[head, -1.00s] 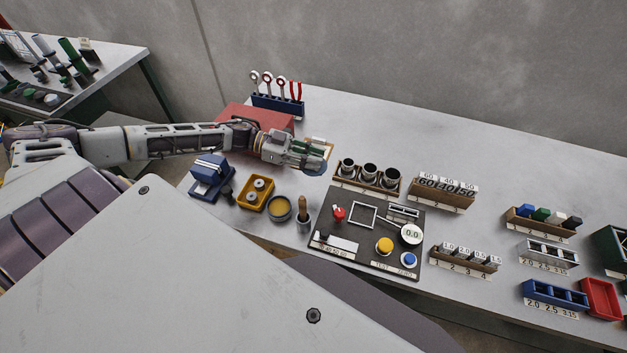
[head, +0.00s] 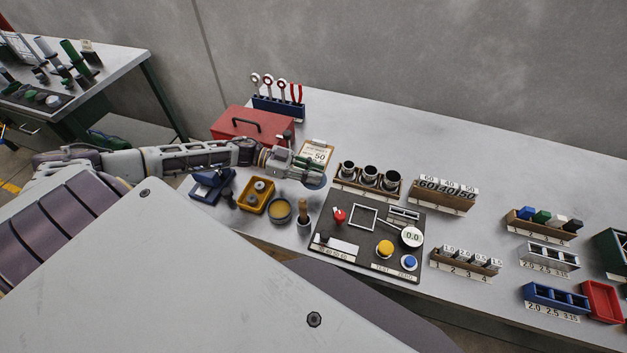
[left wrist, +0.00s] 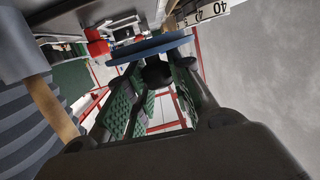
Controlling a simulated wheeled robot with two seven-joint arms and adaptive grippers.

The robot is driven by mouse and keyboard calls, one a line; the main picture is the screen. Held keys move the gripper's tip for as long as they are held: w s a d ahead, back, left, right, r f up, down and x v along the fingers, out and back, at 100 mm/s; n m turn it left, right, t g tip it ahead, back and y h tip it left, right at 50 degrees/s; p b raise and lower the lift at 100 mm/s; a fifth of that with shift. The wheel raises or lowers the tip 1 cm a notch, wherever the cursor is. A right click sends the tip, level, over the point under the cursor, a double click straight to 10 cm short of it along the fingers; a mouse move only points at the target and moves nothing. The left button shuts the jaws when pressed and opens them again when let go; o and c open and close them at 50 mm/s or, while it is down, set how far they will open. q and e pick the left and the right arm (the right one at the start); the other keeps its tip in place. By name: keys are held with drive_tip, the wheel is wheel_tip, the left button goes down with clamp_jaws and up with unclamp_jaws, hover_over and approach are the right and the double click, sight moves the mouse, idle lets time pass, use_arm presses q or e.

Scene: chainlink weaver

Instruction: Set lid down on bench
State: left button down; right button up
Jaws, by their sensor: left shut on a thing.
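The lid is a flat blue disc with a dark knob. In the head view the lid (head: 316,183) shows only partly, at the tip of my left gripper (head: 312,171). In the left wrist view the lid (left wrist: 150,48) is seen nearly edge-on, and my left gripper (left wrist: 158,85) is shut on its knob between green-padded fingers. The lid is low over the bench (head: 350,113), left of the rack of metal cups; I cannot tell whether it touches the surface. A round open tin (head: 279,209) with yellowish contents stands to the lower left. My right gripper is not in view.
A card on a clipboard (head: 316,153) lies just behind the gripper. A red toolbox (head: 240,128) is at the back left. The cup rack (head: 364,184), a wooden-handled tool (head: 304,213) and a yellow bin (head: 256,195) stand nearby.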

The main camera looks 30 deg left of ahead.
use_arm(q)
drive_tip(key=shift+f, duration=2.1)
drive_tip(key=shift+f, duration=0.35)
drive_tip(key=shift+s+f+b, duration=0.15)
drive_tip(key=shift+f+b, duration=0.1)
drive_tip(key=shift+b, duration=0.05)
